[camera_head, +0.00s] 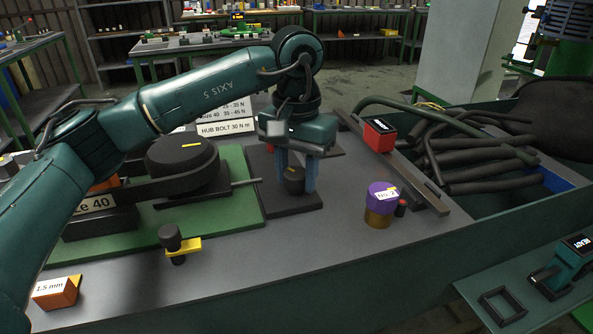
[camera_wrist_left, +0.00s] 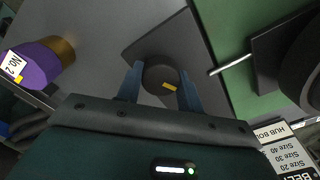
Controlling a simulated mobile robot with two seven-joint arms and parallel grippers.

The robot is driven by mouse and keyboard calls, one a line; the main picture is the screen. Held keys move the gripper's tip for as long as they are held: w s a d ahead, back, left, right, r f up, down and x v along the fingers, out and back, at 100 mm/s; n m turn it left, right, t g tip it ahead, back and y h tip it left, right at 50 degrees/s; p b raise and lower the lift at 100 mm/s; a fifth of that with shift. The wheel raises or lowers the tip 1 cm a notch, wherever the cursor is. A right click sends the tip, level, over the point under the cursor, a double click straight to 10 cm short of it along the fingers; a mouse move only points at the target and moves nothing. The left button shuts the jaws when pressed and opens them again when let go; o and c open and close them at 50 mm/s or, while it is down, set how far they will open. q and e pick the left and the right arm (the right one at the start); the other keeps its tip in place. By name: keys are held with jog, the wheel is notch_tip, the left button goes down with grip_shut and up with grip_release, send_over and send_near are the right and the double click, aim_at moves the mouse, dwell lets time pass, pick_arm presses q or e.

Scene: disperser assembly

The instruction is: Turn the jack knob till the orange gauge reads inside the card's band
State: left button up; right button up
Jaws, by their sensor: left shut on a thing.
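The dark jack knob (camera_head: 293,182), with a yellow mark on top, stands on a black plate. My left gripper (camera_head: 292,172) points down over it with its blue fingers shut on its sides. In the left wrist view the knob (camera_wrist_left: 162,78) sits between the fingertips, its yellow mark showing. The white card (camera_head: 226,128) lies behind my left arm, partly hidden; a Size 40 line and "HUB BOLT 30 N m" show. An orange part (camera_head: 104,184) shows beneath my arm, mostly hidden; I cannot tell whether it is the gauge, and no reading shows. My right gripper is out of view.
A thin rod (camera_head: 245,182) runs from the dark round assembly (camera_head: 182,158) toward the knob's plate. A purple-topped "No. 2" cylinder (camera_head: 381,202) and a red box (camera_head: 379,132) stand to the right. A yellow-collared dark peg (camera_head: 175,244) and an orange "1.5 mm" block (camera_head: 56,292) are in front.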

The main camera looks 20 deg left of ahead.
aim_at(297, 171)
pick_arm(q)
jog(key=o, duration=1)
jog(key=shift+r, duration=0.15)
notch_tip(297, 171, up, 13)
jog(key=p, duration=0.2)
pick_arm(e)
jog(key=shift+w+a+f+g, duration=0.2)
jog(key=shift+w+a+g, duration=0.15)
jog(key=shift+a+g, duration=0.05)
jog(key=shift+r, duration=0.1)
